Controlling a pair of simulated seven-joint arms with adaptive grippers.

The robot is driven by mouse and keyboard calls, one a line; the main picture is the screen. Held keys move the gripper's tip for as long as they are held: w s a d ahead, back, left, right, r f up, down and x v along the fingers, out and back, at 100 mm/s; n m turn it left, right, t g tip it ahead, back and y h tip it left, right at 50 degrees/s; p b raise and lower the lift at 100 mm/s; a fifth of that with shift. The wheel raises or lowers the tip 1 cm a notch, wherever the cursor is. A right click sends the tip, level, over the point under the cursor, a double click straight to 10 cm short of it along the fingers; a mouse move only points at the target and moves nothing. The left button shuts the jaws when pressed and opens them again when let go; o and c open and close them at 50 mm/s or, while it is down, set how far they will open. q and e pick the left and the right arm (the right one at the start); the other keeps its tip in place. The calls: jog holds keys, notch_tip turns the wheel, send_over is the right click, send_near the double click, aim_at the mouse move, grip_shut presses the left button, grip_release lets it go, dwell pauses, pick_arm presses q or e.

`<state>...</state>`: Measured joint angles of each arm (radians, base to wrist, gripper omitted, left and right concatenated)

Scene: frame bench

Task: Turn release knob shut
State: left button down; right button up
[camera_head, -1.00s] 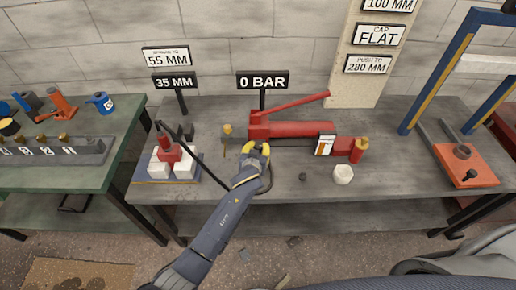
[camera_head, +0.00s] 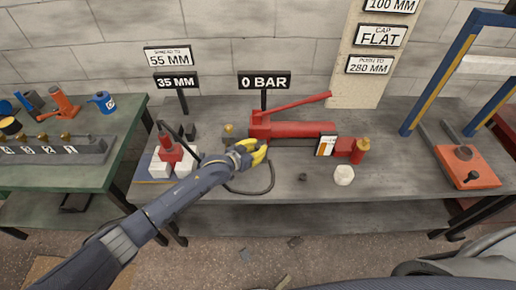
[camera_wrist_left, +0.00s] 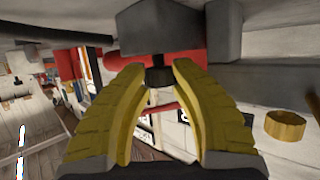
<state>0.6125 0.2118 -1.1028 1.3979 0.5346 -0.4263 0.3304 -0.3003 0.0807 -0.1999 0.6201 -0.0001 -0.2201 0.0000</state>
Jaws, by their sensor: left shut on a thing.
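The red hand pump (camera_head: 302,130) lies on the grey bench with its lever (camera_head: 300,103) raised to the right. The sign above it (camera_head: 264,82) reads 0 BAR. My left gripper (camera_head: 262,152), with yellow fingers, is at the front of the pump's left end. In the left wrist view, its fingertips (camera_wrist_left: 160,72) close around a small dark knob (camera_wrist_left: 159,78), which sits under a grey block. The red pump body (camera_wrist_left: 130,60) shows behind. In the head view the fingers hide the knob, so its turn angle cannot be read. My right gripper is not in view.
A brass fitting (camera_head: 229,130) stands left of the pump, and a black hose (camera_head: 268,184) loops below my wrist. A red spreader (camera_head: 170,148) between white blocks is at left. A white round piece (camera_head: 344,175) lies at the front right. A press frame (camera_head: 440,70) stands at far right.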

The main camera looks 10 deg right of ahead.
pick_arm(q)
jog(key=shift+w+r+m+g+h, duration=0.15)
jog(key=shift+m+g+h, duration=0.35)
jog(key=shift+m+g, duration=0.2)
dwell(0.3)
jog(key=c, duration=1)
grip_release()
jog(key=shift+v, duration=0.8)
jog(key=v, duration=0.6)
jog(key=shift+r, duration=0.1)
